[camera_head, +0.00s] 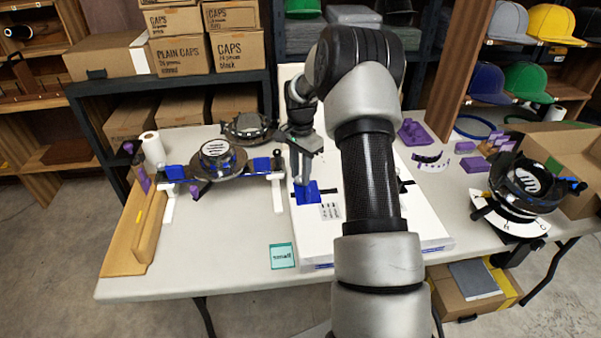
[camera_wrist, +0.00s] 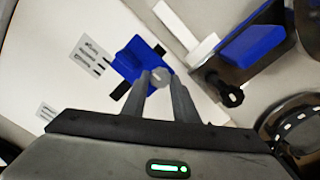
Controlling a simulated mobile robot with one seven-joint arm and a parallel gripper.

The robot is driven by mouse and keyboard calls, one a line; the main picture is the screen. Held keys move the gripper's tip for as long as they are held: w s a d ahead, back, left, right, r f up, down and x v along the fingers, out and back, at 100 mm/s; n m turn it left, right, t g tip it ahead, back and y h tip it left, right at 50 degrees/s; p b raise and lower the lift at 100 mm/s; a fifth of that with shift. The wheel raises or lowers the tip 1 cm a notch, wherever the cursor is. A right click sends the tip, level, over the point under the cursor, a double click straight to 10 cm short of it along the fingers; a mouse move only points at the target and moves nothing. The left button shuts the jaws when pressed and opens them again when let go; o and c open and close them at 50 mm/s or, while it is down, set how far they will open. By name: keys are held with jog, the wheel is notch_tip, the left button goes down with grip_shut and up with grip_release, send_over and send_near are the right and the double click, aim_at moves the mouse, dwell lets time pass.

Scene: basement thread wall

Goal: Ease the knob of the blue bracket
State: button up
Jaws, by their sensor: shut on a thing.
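The blue bracket (camera_head: 306,194) stands on the white board (camera_head: 345,225) near its left edge. In the wrist view the bracket (camera_wrist: 131,57) lies just beyond my fingertips, with a black strip beside its base. A small grey round knob (camera_wrist: 160,77) sits between the two fingertips of my gripper (camera_wrist: 160,82), which is shut on it. In the head view my gripper (camera_head: 301,172) points down above the bracket; the knob is too small and covered to make out there.
Printed labels (camera_head: 330,211) lie beside the bracket. A cap ring fixture (camera_head: 217,158) with blue blocks stands to the left. A teal card marked small (camera_head: 282,256) lies in front. Purple parts (camera_head: 414,132) and another ring fixture (camera_head: 524,185) are on the right.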

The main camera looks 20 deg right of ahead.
jog(key=n+p, duration=0.2)
jog(key=n, duration=0.1)
jog(key=shift+r+n, duration=0.15)
jog(key=shift+n, duration=0.25)
jog(key=n+p, duration=0.1)
jog(key=n, duration=0.3)
jog(key=shift+a, duration=0.1)
jog(key=n+p, duration=0.1)
jog(key=n, duration=0.4)
jog(key=shift+p, duration=0.3)
jog(key=shift+n+p, duration=0.35)
jog(key=shift+n, duration=1.55)
jog(key=o, duration=0.8)
